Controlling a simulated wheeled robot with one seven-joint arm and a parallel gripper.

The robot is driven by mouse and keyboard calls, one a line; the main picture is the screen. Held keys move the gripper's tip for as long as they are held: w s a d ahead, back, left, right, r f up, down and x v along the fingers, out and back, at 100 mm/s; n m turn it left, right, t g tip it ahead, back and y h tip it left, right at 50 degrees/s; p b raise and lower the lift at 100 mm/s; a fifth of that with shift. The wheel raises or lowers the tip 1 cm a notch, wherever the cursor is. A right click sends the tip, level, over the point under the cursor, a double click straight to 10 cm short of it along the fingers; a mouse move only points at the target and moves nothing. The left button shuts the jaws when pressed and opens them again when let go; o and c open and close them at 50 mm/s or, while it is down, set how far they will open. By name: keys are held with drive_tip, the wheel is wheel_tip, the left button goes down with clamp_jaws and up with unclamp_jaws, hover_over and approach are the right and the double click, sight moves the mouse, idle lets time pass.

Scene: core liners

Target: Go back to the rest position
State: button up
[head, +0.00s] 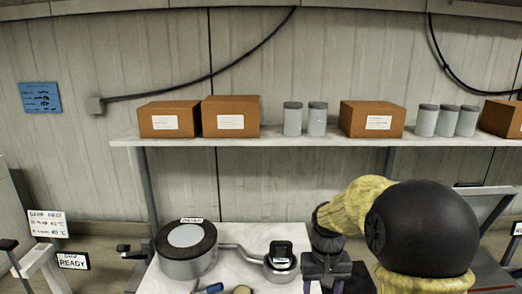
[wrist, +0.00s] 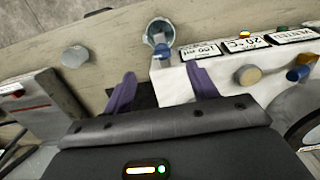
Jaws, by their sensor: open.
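My gripper (wrist: 162,90) is open in the wrist view. Its two purple fingers are spread apart, with nothing held between them. In the head view my gripper (head: 327,284) is at the lower right of centre, at the bottom edge, beside the white bench top (head: 230,262). My yellow and black arm reaches to it from the right and hides part of the bench area.
A round grey device (head: 187,250) and a smaller round unit with a black display (head: 281,258) stand on the bench. A shelf (head: 290,141) above holds brown boxes (head: 231,117) and grey canisters (head: 318,118). The wrist view shows a white panel with labels (wrist: 200,62) and knobs.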

drive_tip(key=s+f+t, duration=0.2)
drive_tip(key=s+t, duration=0.1)
drive_tip(key=s, duration=0.9)
drive_tip(key=shift+s+d+f, duration=0.15)
drive_tip(key=shift+s+f, duration=0.15)
